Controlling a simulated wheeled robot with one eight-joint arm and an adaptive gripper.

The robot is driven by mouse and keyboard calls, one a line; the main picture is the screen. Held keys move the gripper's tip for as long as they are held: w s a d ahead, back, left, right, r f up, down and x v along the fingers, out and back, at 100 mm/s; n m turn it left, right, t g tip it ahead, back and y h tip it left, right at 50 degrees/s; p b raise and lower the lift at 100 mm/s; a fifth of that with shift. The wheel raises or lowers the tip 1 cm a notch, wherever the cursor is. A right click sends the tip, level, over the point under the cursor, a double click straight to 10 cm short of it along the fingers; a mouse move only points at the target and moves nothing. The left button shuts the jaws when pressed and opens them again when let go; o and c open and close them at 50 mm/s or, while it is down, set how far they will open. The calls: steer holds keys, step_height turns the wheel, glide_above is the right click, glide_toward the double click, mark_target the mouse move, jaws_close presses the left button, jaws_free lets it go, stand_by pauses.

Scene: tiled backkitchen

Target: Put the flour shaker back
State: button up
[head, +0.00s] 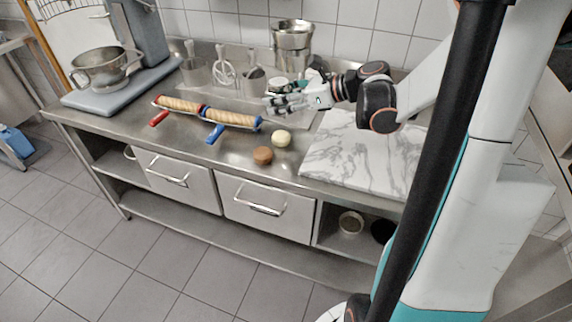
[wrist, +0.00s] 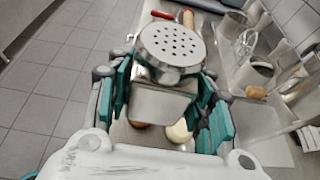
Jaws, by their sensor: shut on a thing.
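The flour shaker (wrist: 160,102) is a metal can with a domed lid full of holes. In the wrist view it stands between the teal fingers of my gripper (wrist: 165,108), which is shut on it. In the head view my gripper (head: 290,102) is over the back half of the steel counter, just left of the marble slab. There the shaker is mostly hidden by the fingers and hard to make out.
The marble slab (head: 358,155) lies right of my gripper. A pale ball (head: 281,138) and a brown round piece (head: 262,156) sit in front. Two rolling pins (head: 232,118) lie left. Utensil holders (head: 194,72) and a steel pot (head: 293,42) stand behind. The front left counter is clear.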

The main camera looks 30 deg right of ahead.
steer(key=shift+s+d+r, duration=0.25)
steer(key=shift+s+d, duration=0.1)
steer(key=shift+d, duration=0.15)
steer(key=shift+d+f, duration=0.1)
steer(key=shift+f, duration=0.1)
step_height(320, 180, down, 19)
steer(key=b, duration=0.8)
steer(key=shift+f, duration=0.2)
steer(key=o, duration=1.2)
steer(key=shift+c, duration=0.2)
